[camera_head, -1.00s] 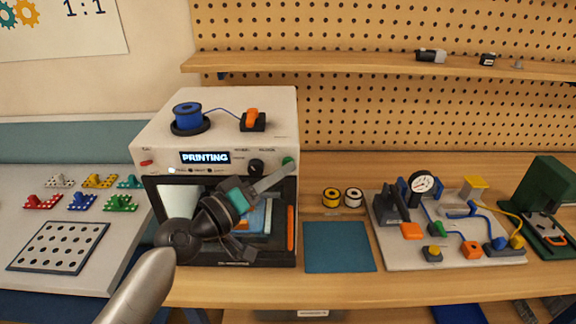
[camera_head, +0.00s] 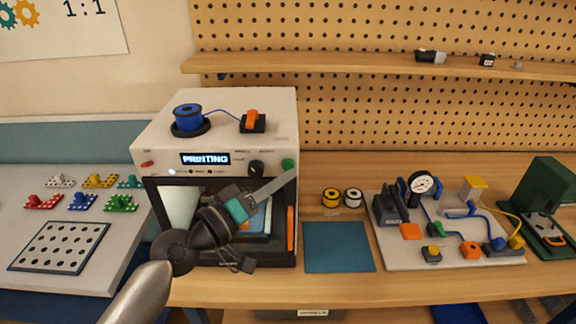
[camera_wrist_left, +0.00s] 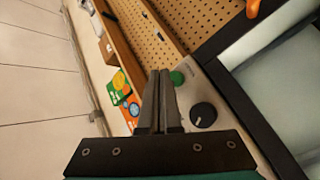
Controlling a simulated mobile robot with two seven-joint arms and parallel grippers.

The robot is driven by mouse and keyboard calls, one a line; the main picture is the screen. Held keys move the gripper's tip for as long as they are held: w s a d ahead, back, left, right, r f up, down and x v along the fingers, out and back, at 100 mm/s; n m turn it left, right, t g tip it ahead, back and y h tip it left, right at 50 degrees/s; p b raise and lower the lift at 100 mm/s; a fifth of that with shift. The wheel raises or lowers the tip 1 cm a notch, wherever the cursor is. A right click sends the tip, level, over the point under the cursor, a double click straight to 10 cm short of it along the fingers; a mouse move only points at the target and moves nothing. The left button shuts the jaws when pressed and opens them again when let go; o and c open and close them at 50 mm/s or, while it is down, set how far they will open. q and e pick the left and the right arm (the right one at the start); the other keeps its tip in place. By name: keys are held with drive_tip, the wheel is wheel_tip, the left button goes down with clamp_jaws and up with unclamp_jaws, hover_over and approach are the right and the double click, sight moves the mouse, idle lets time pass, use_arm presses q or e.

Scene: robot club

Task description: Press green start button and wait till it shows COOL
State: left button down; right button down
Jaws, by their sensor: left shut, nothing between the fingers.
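The printer (camera_head: 215,125) is a white box with a dark-framed front, and its display (camera_head: 205,158) reads PRINTING. The green start button (camera_head: 288,164) is at the right end of its front panel, clear of my fingers in the head view. My left gripper (camera_head: 294,174) is shut and empty, its fingertips just below the button. In the left wrist view the green button (camera_wrist_left: 177,77) shows beside the shut fingertips (camera_wrist_left: 160,73), with a black knob (camera_wrist_left: 203,115) nearby. I cannot tell if the fingers touch the panel. My right gripper is not in view.
A blue spool (camera_head: 187,116) sits on the printer's top. A blue mat (camera_head: 338,247) and a board with a gauge and hoses (camera_head: 400,262) lie to the right on the bench. A perforated plate (camera_head: 60,246) lies on the left table.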

use_arm(q)
drive_tip(key=s+p, duration=0.1)
drive_tip(key=s, duration=0.4)
idle(0.7)
